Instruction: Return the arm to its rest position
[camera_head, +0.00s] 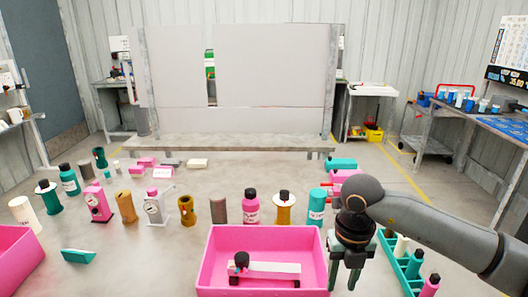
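My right gripper (344,283) hangs down at the end of my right arm (440,230), which reaches in from the right. Its two fingers are apart, with nothing visible between them. It is just beyond the right wall of a pink bin (212,262) and left of a green rack. My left arm and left gripper are not in view.
The pink bin holds a white bar-shaped part (272,268) with a dark knob. The green rack (386,252) holds bottles. Several bottles and cylinders, including a pink bottle (250,208), stand behind the bin. Another pink bin (14,258) is at left; a teal block (78,256) lies between.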

